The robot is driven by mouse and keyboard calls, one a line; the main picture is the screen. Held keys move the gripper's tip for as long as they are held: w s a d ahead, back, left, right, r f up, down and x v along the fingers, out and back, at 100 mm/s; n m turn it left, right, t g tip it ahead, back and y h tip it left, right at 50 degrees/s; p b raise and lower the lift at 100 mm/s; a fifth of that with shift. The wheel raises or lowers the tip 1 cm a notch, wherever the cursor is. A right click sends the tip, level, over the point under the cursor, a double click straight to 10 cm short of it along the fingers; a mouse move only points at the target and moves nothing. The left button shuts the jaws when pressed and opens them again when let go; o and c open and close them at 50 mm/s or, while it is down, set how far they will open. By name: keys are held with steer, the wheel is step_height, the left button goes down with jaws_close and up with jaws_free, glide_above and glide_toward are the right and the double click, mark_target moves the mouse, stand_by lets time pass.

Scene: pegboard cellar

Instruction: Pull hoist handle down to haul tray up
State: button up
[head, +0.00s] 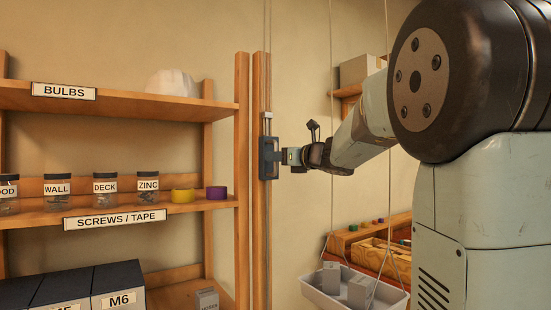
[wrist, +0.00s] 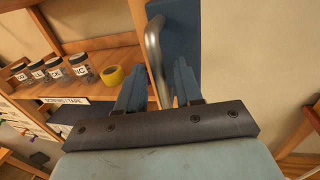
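The hoist handle is a curved metal bar (wrist: 154,52) on a dark blue plate (head: 268,158), which sits on a vertical rail at the wooden post. My gripper (head: 284,157) is level with the plate, on its right side. In the wrist view my gripper (wrist: 159,66) has its two blue fingers apart, with the bar between them and a gap visible on at least the right side. The bar's lower end is hidden behind the gripper body. The white tray (head: 318,292) hangs on cords at the lower right, holding grey boxes.
Shelves at left hold jars (head: 57,193), a yellow tape roll (head: 182,196) and a purple roll (head: 216,193). Dark M6 bins (head: 118,290) stand below. A wooden organiser (head: 365,240) is behind the tray.

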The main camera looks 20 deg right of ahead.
steer(key=shift+w+a, duration=0.35)
steer(key=shift+w, duration=0.3)
jaws_close()
